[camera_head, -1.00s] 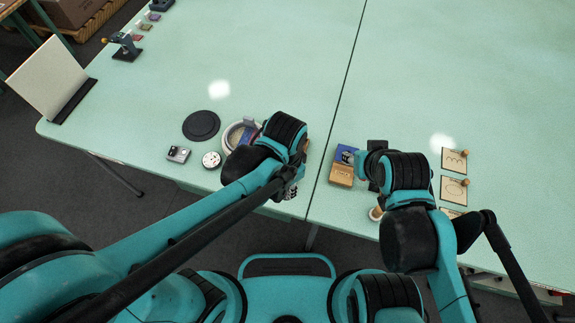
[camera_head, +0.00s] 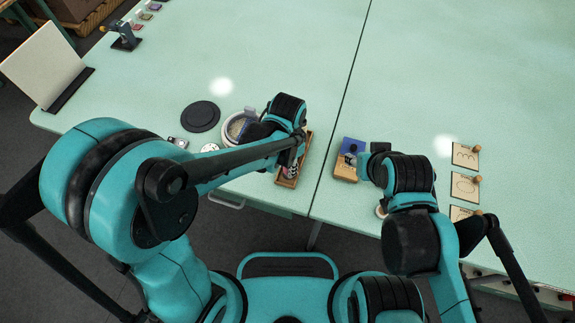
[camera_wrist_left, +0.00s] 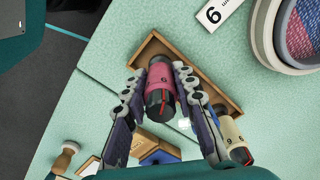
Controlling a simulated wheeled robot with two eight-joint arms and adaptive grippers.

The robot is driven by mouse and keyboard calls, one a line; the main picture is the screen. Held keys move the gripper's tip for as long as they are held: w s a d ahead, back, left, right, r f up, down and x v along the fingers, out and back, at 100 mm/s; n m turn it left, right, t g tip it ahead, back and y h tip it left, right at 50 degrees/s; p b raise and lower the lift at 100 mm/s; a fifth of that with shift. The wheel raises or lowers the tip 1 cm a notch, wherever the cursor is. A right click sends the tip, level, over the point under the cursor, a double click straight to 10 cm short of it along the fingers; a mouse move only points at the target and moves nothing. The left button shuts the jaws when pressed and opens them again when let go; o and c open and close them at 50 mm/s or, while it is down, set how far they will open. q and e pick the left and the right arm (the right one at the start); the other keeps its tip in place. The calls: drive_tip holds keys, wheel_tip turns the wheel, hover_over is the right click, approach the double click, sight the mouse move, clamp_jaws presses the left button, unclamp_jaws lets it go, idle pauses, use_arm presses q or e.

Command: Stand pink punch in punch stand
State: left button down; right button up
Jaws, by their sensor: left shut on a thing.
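The pink punch (camera_wrist_left: 160,85), with a dark end, is between the fingers of my left gripper (camera_wrist_left: 168,95) in the left wrist view; the gripper is shut on it. A wooden tray (camera_wrist_left: 148,50) lies below; it also shows in the head view (camera_head: 290,181). A wooden block with a blue part (camera_head: 345,172), possibly the punch stand, is right of the table seam. My right gripper (camera_head: 376,158) is close to it, its fingers mostly hidden.
A round hoop (camera_head: 233,128) and a black disc (camera_head: 200,117) lie left of my left gripper. Several stamped cards (camera_head: 465,157) with knobs lie at right. A white board (camera_head: 42,72) stands at far left. The table's back middle is clear.

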use_arm(q)
drive_tip(key=shift+f, duration=0.15)
drive_tip(key=c, duration=1.2)
unclamp_jaws()
